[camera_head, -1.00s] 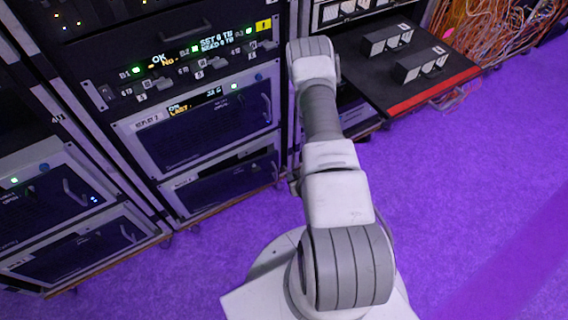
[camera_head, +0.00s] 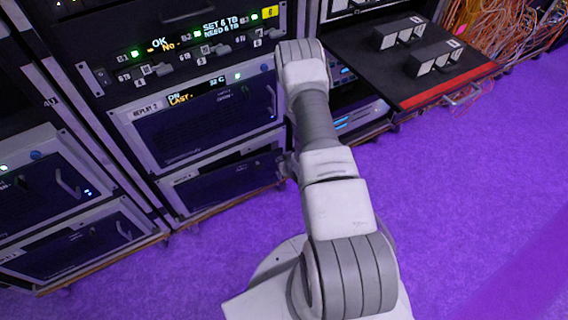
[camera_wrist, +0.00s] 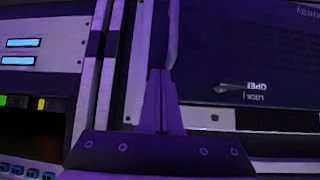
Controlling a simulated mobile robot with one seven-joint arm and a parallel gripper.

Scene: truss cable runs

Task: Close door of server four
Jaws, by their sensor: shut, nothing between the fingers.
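In the wrist view my gripper (camera_wrist: 161,98) is shut and empty. Its fingertips are in front of a pale frame edge, close to the left side of a dark panel (camera_wrist: 250,50). The panel carries a small lever (camera_wrist: 233,88) beside inverted OPEN and LOCK lettering. In the head view a unit labelled REPLAY 2 (camera_head: 205,120) sits above a lower dark-fronted unit (camera_head: 235,182) whose label is too small to read. I cannot tell which door is server four's, or whether it is ajar.
A black shelf (camera_head: 385,75) with a red front strip and two small boxes juts out at the right. Loose orange cables (camera_head: 495,25) hang behind it. Another rack (camera_head: 45,185) stands at the left. The purple floor (camera_head: 480,190) at the right is clear.

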